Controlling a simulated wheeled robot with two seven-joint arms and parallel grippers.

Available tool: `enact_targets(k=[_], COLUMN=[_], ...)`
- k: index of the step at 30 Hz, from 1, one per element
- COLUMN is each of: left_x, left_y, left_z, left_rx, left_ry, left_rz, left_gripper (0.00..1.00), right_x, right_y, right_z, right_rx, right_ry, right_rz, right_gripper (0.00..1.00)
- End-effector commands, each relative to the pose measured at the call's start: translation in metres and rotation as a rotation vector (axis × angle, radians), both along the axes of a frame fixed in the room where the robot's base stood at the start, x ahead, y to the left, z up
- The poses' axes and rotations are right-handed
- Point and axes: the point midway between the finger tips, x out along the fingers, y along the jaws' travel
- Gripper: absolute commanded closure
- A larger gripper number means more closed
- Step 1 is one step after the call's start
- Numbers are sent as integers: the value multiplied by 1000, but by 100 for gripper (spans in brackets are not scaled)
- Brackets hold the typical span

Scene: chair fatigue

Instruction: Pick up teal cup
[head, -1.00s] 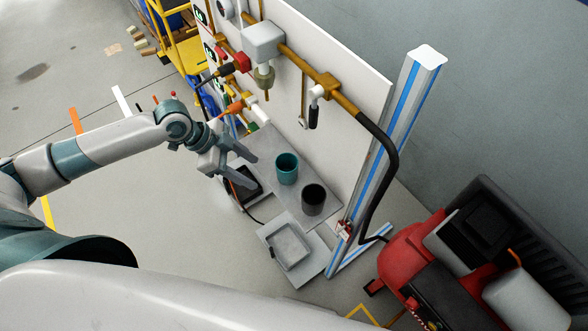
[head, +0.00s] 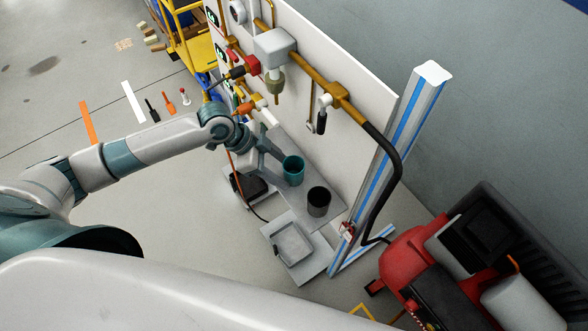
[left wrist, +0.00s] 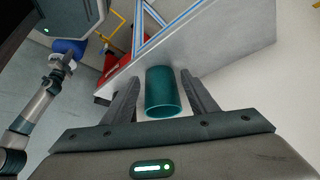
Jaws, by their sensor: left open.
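The teal cup (head: 293,170) stands on a grey shelf (head: 296,207) fixed to the white panel, beside a black cup (head: 318,201). My left gripper (head: 278,168) is open at the teal cup, its fingers reaching in from the left. In the left wrist view the teal cup (left wrist: 163,92) lies between the two open fingers of my left gripper (left wrist: 160,98), with small gaps showing on both sides. In the head view the near finger and cup overlap, so contact is hard to tell there. My right gripper is not seen in the head view.
The white panel (head: 345,75) with brown pipes and valves rises behind the shelf. A grey tray (head: 292,243) sits in front of it. A blue-striped post (head: 405,135) and a red machine (head: 415,265) stand to the right. A black box (head: 249,184) is left of the shelf.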

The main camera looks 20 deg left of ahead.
Motion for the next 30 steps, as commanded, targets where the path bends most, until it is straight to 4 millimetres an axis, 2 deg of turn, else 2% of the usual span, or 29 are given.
enact_targets(k=[14,26,30], left_x=[2,17,18], left_y=[-6,-52,-54], left_z=[1,3,-6], left_rx=[-1,-1,0], left_ry=[0,0,3], left_rz=[-1,-1,2], left_gripper=[47,47,47], right_x=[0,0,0], right_y=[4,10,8], right_z=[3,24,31], right_rx=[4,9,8], right_ry=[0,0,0], right_rz=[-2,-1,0], right_gripper=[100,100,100])
